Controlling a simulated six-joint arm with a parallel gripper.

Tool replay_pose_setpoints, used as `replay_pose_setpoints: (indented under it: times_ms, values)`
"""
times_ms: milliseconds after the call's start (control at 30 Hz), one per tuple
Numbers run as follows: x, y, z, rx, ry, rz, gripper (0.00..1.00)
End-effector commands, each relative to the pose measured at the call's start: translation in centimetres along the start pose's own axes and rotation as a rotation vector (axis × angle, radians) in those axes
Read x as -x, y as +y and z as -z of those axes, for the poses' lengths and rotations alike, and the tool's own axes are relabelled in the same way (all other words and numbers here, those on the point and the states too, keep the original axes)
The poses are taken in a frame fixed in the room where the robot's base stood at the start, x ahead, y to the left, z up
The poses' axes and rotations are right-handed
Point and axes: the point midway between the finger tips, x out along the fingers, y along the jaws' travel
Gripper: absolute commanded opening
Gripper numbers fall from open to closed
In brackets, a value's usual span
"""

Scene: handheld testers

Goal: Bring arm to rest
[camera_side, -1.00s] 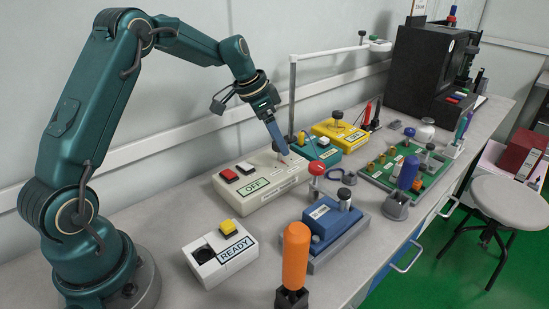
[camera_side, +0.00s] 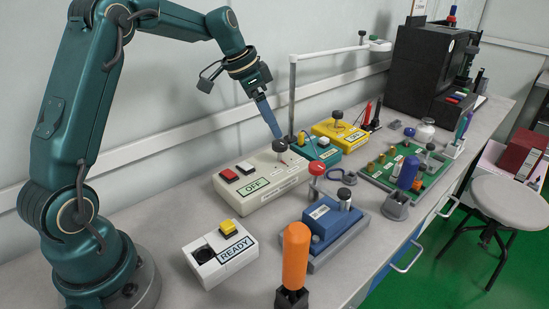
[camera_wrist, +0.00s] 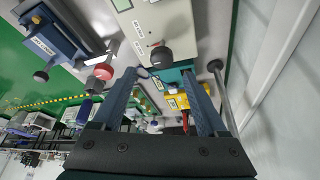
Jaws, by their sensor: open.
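My gripper (camera_side: 274,132) hangs above the far end of the white OFF box (camera_side: 258,188), close to its dark knob (camera_side: 280,146) in the side view. My gripper is empty. In the wrist view the two blue fingers (camera_wrist: 160,97) stand apart, with the dark knob (camera_wrist: 161,57) seen ahead of them. From these views I cannot tell how large the gap to the knob is. My teal arm is bent, with the wrist pointing down to the right.
A white READY box (camera_side: 218,262), an orange handle (camera_side: 295,255) and a blue tester (camera_side: 331,228) stand in front. A teal box (camera_side: 322,150), a yellow box (camera_side: 340,133) and a green board (camera_side: 400,173) lie beyond.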

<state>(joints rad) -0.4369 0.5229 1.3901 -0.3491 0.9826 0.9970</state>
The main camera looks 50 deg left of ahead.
Motion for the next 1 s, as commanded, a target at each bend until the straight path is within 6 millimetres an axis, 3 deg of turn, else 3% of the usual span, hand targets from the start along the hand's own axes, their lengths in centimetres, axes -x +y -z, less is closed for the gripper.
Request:
replay_pose_setpoints:
  times_ms: [200,367,567,700,1000]
  values:
    - [4.5,3.5,2.6,-0.113,0.075,0.052,0.76]
    - [8.2,8.2,2.1,-0.158,0.107,0.086,0.76]
    - [11.1,13.5,-1.2,-0.125,0.13,0.115,0.76]
    - [11.9,16.4,-4.5,-0.063,0.145,0.133,0.76]
    - [10.2,19.6,-12.7,0.17,0.131,0.16,0.76]
